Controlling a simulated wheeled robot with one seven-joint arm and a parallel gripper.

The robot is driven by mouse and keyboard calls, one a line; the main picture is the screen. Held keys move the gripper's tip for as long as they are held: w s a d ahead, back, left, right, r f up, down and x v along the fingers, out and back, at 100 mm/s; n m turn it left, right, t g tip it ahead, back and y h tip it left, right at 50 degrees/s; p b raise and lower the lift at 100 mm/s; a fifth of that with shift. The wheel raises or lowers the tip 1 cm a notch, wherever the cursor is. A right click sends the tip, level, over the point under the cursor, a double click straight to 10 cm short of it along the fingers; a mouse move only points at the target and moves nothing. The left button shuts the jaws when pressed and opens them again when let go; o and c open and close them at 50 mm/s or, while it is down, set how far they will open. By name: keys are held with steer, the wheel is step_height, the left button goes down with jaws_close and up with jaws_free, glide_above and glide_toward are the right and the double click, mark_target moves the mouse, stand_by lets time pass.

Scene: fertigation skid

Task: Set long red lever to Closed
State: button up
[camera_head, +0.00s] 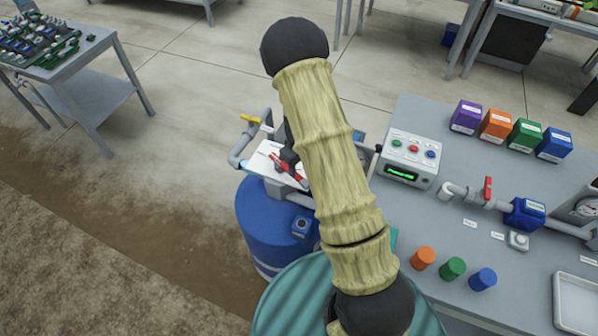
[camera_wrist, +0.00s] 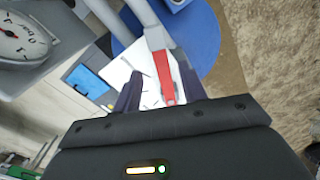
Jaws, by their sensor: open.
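The long red lever (camera_head: 285,168) sits on a white plate (camera_head: 263,160) above the blue drum in the head view. In the wrist view the red lever (camera_wrist: 165,76) lies between the two dark fingers of my gripper (camera_wrist: 159,74), one finger to each side. The gripper is open, and I cannot tell whether either finger touches the lever. In the head view my arm hides most of the gripper and part of the plate. The label markings on the plate are too small to read.
A blue drum (camera_head: 262,222) stands below the plate. A yellow-handled valve (camera_head: 250,119) is just behind it. A grey control box (camera_head: 411,158) and a shorter red valve handle (camera_head: 487,189) are on the bench to the right. A dial gauge (camera_wrist: 12,42) is close by in the wrist view.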

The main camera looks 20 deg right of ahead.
mark_target(299, 177)
steer(key=shift+f+p, duration=0.3)
steer(key=shift+f, duration=1.95)
jaws_close()
